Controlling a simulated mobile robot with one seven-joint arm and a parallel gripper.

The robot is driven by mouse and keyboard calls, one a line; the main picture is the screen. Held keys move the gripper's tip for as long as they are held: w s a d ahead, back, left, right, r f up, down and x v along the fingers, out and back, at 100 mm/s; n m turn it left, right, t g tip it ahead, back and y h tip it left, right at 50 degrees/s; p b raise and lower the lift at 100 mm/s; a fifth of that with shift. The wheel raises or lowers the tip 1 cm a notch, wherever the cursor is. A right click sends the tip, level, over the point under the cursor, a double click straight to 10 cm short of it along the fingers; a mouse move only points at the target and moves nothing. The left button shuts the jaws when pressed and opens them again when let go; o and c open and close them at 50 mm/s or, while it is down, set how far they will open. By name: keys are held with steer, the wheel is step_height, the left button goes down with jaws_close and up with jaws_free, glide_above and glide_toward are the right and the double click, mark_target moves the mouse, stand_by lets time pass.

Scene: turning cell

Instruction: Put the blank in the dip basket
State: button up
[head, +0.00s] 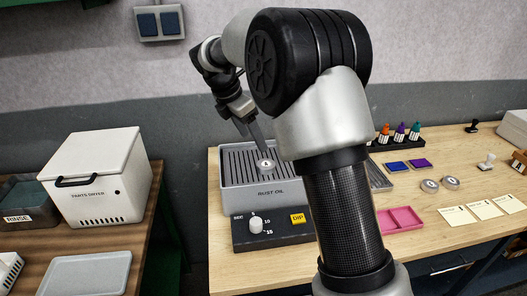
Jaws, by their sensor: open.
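A round metal blank (265,165) with a dark mark on its top lies at the slatted top of the grey station labelled RUST OIL (228,203), near its middle. The slatted part looks like the dip basket (235,170); I cannot make out a separate basket. My gripper (256,142) reaches down from the upper left and is open, its finger just above and behind the blank. I cannot tell whether it touches the blank. Two similar metal blanks (430,186) and (450,183) lie on the bench at the right. My arm hides the station's right part.
A control panel with a white knob (256,224) and yellow DIP button (298,218) fronts the station. A white parts dryer (97,178) and RINSE tub (28,203) stand on the left table. A pink tray (400,219), ink pads, bottles and cards occupy the right bench.

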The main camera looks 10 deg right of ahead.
steer(key=s+d+r+m+t+y, duration=0.1)
steer(key=s+d+r+m, duration=0.1)
steer(key=s+r+m, duration=0.45)
steer(key=s+d+r+m+y, duration=0.1)
steer(key=s+d+r+m, duration=0.25)
steer(key=s, duration=0.65)
steer(key=s+f+m+t+y, duration=0.2)
steer(key=s+f+m+t, duration=0.15)
steer(key=s+m, duration=1.2)
step_height(320, 180, down, 26)
steer(key=s+a+n+b, duration=0.1)
steer(key=n+b, duration=0.1)
steer(key=b, duration=2.3)
steer(key=shift+s+a+g+b, duration=0.25)
steer(key=shift+g+b, duration=0.15)
steer(key=shift+g, duration=0.05)
